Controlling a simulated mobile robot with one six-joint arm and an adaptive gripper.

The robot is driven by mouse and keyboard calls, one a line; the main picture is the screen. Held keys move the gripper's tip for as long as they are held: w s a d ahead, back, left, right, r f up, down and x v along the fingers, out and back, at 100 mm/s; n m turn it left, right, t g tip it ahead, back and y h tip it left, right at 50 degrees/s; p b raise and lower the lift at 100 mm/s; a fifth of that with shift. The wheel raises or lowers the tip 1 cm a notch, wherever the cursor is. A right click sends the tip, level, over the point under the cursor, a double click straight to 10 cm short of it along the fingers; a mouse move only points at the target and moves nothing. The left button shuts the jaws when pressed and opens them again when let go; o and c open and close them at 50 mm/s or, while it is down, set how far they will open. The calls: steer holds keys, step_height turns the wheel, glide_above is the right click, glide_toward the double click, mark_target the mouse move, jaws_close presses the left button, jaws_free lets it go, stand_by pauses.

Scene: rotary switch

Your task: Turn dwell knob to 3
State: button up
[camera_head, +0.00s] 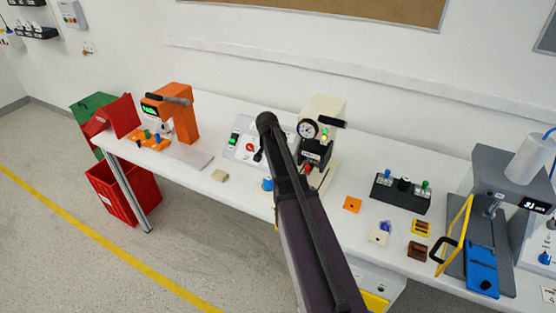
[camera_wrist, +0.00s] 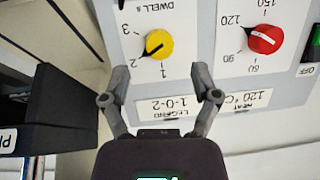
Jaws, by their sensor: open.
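The dwell knob (camera_wrist: 159,44) is yellow with a black pointer and sits on a light grey panel (camera_wrist: 196,28) in the wrist view. The panel appears upside down there, with marks 1, 2 and 3 around the knob. The pointer aims down-left, about at the 2. My gripper (camera_wrist: 160,72) is open and empty, its two fingers spread either side of and below the knob in the picture, apart from it. In the head view the panel (camera_head: 236,152) shows left of my arm, which hides part of it; I cannot make out the yellow knob there.
A red heat knob (camera_wrist: 263,39) and a green switch (camera_wrist: 313,50) are right of the dwell knob. A dark block (camera_wrist: 50,108) stands close at left. In the head view a cream press (camera_head: 322,112) with a gauge stands just right of the panel.

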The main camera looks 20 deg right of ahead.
steer(key=shift+b+x, duration=1.7)
steer(key=shift+x, duration=0.45)
